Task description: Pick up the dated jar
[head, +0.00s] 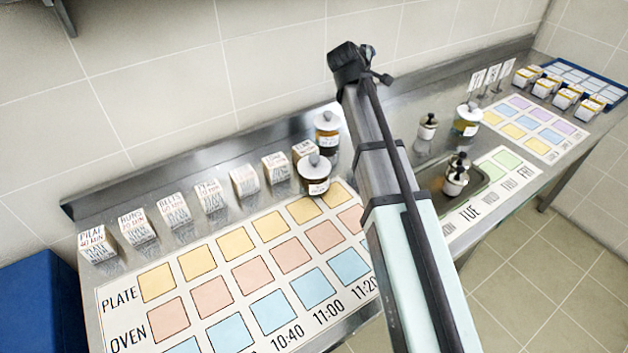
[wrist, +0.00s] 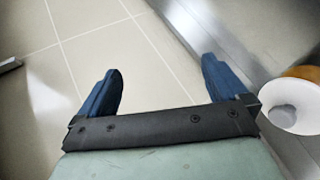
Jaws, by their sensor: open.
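Several lidded jars stand on the steel counter. One amber jar with a pale lid (head: 327,128) is at the back, and another (head: 315,178) stands at the mat's upper edge. A larger white-labelled jar (head: 467,120) and a small jar (head: 428,127) stand right of my arm. Small dark-topped jars (head: 456,180) are in the sunken tray. Their labels are too small to read, so I cannot tell which is dated. In the wrist view, my gripper (wrist: 162,82) is open and empty; a pale round lid (wrist: 284,118) shows beyond its right finger, apart from it.
Labelled white boxes (head: 172,208) line the back of the counter. A printed mat (head: 128,308) of coloured squares lies in front. A smaller mat (head: 545,150), orange-white boxes (head: 566,98) and a blue tray (head: 610,92) are at right. A blue bin (head: 40,305) stands at left.

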